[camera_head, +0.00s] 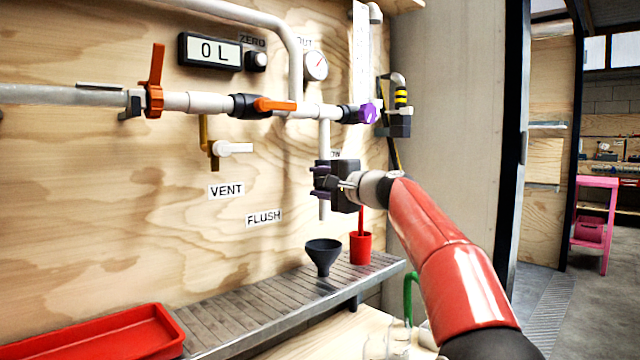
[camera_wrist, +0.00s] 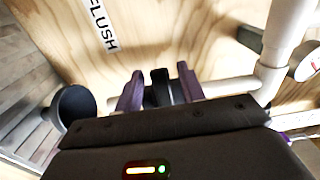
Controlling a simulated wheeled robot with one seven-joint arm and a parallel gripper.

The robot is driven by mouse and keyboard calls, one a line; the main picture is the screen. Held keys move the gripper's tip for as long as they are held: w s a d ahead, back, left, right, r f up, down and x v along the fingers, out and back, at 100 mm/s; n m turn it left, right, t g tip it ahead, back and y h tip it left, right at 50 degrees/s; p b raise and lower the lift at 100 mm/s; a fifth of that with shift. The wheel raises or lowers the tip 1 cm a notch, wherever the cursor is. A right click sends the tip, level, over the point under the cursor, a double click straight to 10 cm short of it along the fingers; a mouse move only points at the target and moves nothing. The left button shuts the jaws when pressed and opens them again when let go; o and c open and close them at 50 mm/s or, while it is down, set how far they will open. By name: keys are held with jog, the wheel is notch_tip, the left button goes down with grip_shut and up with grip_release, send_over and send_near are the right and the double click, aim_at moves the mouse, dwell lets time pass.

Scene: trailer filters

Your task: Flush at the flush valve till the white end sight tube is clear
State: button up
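My gripper (camera_head: 318,181) is at the white vertical pipe (camera_head: 324,135), right of and above the FLUSH label (camera_head: 264,217). In the wrist view its two purple fingers (camera_wrist: 161,88) stand apart on either side of a black part (camera_wrist: 160,86), likely the flush valve's handle. Narrow gaps seem to show beside it; contact cannot be told. The valve body is mostly hidden behind my gripper. The pipe's lower end (camera_head: 323,210) shows below my gripper, above a black funnel (camera_head: 323,254). I cannot make out which piece is the white end sight tube or how clear it is.
A red cup (camera_head: 360,247) stands right of the funnel on the slatted metal shelf (camera_head: 270,300). A red tray (camera_head: 110,332) is at lower left. Above are an orange-handled valve (camera_head: 155,95), a purple knob (camera_head: 369,113), a gauge (camera_head: 315,66) and a "0 L" display (camera_head: 213,51).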

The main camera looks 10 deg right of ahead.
jog(key=b+v, duration=0.2)
jog(key=v, duration=0.6)
jog(key=shift+a, duration=0.1)
